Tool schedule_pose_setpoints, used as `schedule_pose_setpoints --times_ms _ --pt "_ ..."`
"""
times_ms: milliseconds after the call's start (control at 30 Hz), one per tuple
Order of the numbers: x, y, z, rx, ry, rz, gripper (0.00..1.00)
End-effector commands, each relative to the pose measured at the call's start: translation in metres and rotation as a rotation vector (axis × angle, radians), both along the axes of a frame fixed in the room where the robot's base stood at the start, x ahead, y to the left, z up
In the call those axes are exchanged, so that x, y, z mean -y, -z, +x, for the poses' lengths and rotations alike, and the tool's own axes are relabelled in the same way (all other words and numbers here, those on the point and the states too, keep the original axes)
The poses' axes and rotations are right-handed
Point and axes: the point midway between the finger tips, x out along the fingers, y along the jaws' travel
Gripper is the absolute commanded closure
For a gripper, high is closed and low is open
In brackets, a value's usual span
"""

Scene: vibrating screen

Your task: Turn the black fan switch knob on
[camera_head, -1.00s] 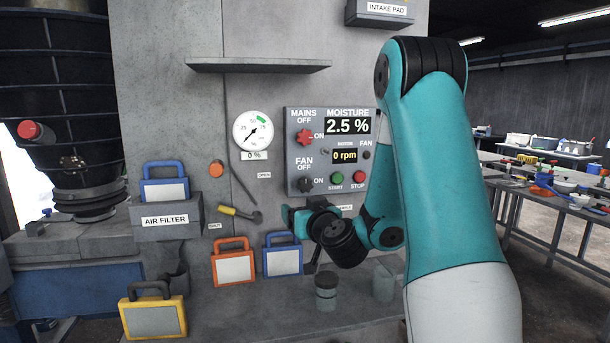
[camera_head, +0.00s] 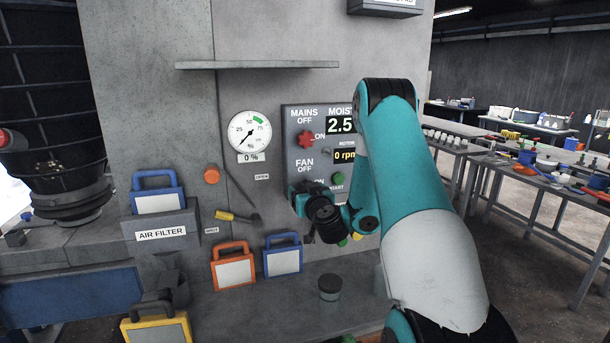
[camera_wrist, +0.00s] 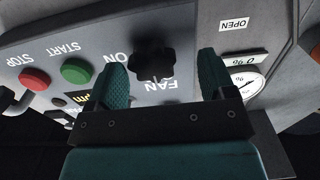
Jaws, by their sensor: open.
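The black fan switch knob (camera_wrist: 154,60) shows in the wrist view, upside down, beside the words FAN and ON on the grey control panel (camera_head: 293,126). My gripper (camera_wrist: 160,75) is open, with one teal finger on each side of the knob in that view and nothing held. I cannot tell whether the fingers reach around the knob or stop short of it. In the head view my gripper (camera_head: 298,200) is at the panel's lower left and hides the knob. The red mains knob (camera_head: 306,139) sits higher on the panel.
A green start button (camera_wrist: 75,70) and a red stop button (camera_wrist: 36,79) lie beside the fan knob. A round gauge (camera_head: 250,132) and an orange button (camera_head: 211,176) are left of the panel. A shelf (camera_head: 257,65) juts out above.

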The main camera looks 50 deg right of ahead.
Motion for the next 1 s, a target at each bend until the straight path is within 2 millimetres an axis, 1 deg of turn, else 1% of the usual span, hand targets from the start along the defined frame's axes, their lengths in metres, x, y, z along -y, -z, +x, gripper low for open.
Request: schedule_pose_setpoints --times_ms 33,200,500,533,567,600,667,700,733,1000 --pt "0.005 -0.004 0.001 -0.001 0.004 0.0 0.24" --pt "0.017 -0.001 0.0 -0.001 0.015 0.0 0.24" --pt "0.027 0.001 -0.005 0.0 0.027 0.0 0.24" --pt "0.027 0.001 -0.005 0.0 0.028 0.0 0.28" --pt "0.027 0.001 -0.005 0.0 0.028 0.0 0.35" --pt "0.027 0.001 -0.005 0.0 0.028 0.0 0.44" --pt "0.027 0.001 -0.005 0.0 0.028 0.0 0.58" --pt "0.027 0.001 -0.005 0.0 0.028 0.0 0.67" --pt "0.027 0.001 -0.005 0.0 0.028 0.0 0.7" --pt "0.026 0.001 -0.004 0.009 0.027 0.013 0.7"
